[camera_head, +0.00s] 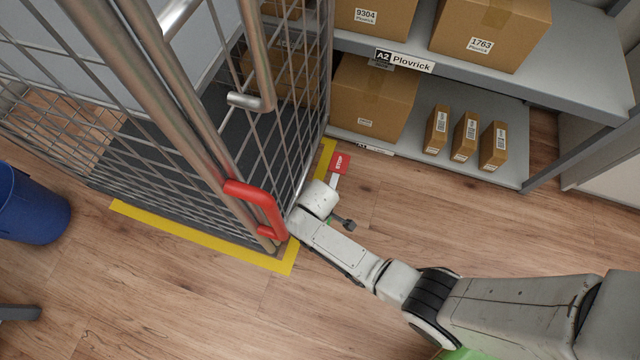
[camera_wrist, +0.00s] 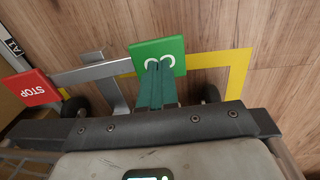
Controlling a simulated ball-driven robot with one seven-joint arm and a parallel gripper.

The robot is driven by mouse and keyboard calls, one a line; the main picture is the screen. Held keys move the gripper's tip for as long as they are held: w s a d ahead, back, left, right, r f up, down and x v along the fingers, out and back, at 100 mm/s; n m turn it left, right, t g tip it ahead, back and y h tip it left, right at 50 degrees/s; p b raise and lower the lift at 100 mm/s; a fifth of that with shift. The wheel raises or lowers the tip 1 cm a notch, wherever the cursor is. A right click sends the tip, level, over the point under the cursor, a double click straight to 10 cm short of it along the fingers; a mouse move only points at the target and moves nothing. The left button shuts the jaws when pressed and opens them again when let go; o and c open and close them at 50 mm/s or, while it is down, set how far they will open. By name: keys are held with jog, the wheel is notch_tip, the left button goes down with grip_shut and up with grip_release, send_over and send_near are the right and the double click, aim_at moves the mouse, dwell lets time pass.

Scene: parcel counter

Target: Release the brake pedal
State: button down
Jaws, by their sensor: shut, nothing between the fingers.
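The brake pedal is a grey bar with a red STOP plate (camera_head: 340,163) at one end, near the corner of the wire roll cage (camera_head: 262,180). In the wrist view, the red plate (camera_wrist: 31,87) is at left, and a green plate (camera_wrist: 152,54) with white marks is at the bar's other end. My gripper (camera_wrist: 160,66) is shut and empty, its dark green fingers over the green plate's lower part. I cannot tell whether they press on it. In the head view my wrist hides most of the green plate and the fingers.
Yellow floor tape (camera_head: 200,234) runs around the cage's foot. A red handle (camera_head: 262,207) is on the cage, close to my wrist. A shelf (camera_head: 500,140) with cartons stands behind. A blue bin (camera_head: 30,205) is at far left. The floor in front is clear.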

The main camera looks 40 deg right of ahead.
jog(key=shift+w+a+r+p, duration=0.15)
jog(key=shift+r+p, duration=0.45)
jog(key=shift+r, duration=0.75)
jog(key=shift+s+a+r+p, duration=0.15)
jog(key=shift+r+p, duration=0.4)
jog(key=shift+r, duration=0.8)
jog(key=shift+w, duration=0.15)
jog(key=s+d+r+m, duration=0.45)
jog(key=s+r, duration=0.35)
jog(key=r, duration=0.3)
jog(key=s+d+r+m, duration=0.3)
jog(key=s+d+r, duration=0.2)
jog(key=s+r, duration=0.45)
notch_tip(320, 180, up, 33)
jog(key=w+p, duration=0.1)
jog(key=p, duration=3)
jog(key=shift+w+d+f+y, duration=0.15)
jog(key=shift+y, duration=0.15)
